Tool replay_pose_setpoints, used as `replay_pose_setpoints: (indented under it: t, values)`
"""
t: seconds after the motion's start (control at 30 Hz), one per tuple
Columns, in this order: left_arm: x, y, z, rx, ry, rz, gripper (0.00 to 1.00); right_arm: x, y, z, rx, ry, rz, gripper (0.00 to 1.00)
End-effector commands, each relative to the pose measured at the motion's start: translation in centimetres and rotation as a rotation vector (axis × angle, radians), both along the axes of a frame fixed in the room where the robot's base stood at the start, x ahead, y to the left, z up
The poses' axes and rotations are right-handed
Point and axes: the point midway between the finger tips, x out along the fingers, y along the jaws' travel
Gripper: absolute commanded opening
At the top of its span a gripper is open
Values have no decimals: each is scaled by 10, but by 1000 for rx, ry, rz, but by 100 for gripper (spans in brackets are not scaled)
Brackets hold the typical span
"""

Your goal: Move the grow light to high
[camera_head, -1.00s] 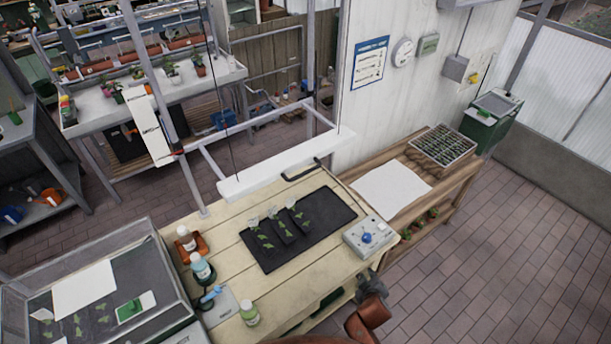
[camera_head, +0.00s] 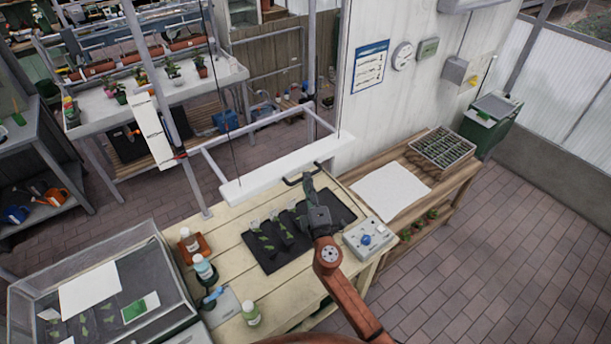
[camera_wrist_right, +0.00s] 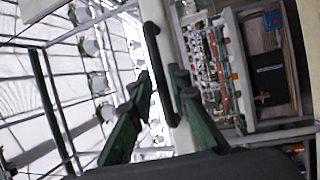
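The grow light is a long white bar (camera_head: 262,180) hanging on thin dark cords above the wooden bench. A black handle (camera_head: 292,180) sticks out from its near side; it also shows in the right wrist view (camera_wrist_right: 163,62). My right gripper (camera_head: 307,178) is raised over the bench, close to the handle's right end. In the right wrist view its green fingers (camera_wrist_right: 162,82) are apart, with the lower part of the black handle appearing between them. I cannot tell whether they touch it. My left gripper is not in view.
A black mat (camera_head: 262,252) with seedlings and a control box with a blue knob (camera_head: 366,240) lie below my right arm. Bottles (camera_head: 205,270) stand on the bench's left side. A metal frame post (camera_head: 193,185) rises beyond the bench's left end.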

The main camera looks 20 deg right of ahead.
Motion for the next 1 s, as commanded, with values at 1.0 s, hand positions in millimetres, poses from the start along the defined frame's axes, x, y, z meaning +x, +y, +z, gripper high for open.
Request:
replay_pose_setpoints:
  t: [1.0]
  values:
    - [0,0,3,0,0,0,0,23,-2,3,1,2,-2,0]
